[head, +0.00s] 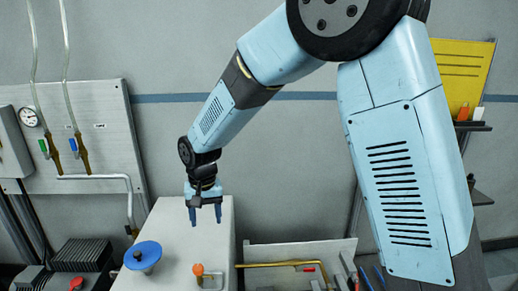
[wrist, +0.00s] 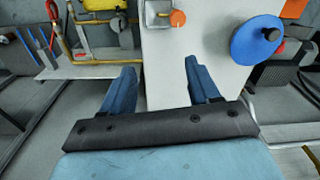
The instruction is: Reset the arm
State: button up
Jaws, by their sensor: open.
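My gripper (head: 206,213) hangs from my light-blue arm in the head view, fingers pointing down over the far part of a white cabinet top (head: 172,262). In the wrist view my gripper (wrist: 160,75) shows two blue fingers spread apart with nothing between them. The white top (wrist: 165,50) shows between and beyond the fingers. A blue round knob (head: 143,255) and an orange knob (head: 198,269) stand on the cabinet, both apart from the fingers. In the wrist view the blue knob (wrist: 255,42) is at right and the orange knob (wrist: 178,18) near the top.
A tray (head: 320,250) with a yellow pipe (head: 275,264) and tools lies right of the cabinet. A panel (head: 90,150) with a gauge (head: 29,117) and hoses is on the left wall. Dark finned blocks (head: 80,255) sit lower left. A yellow board (head: 462,75) hangs at right.

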jog(key=d+r+m+t+y, duration=0.1)
jog(key=d+r, duration=0.6)
jog(key=d, duration=0.4)
jog(key=d+r+m+t, duration=0.1)
jog(key=d+r, duration=0.7)
jog(key=d, duration=0.4)
jog(key=s+d+r+t, duration=0.1)
jog(key=s+d+r, duration=0.1)
jog(key=s+d, duration=0.6)
jog(key=s+d+r+m+t+h, duration=0.1)
jog(key=s+d+r+t, duration=0.1)
jog(key=s+d, duration=0.6)
jog(key=shift+d+r, duration=0.3)
jog(key=shift+d, duration=0.75)
jog(key=shift+s, duration=0.1)
jog(key=shift+c, duration=1.4)
jog(key=shift+a, duration=0.15)
jog(key=shift+c, duration=0.3)
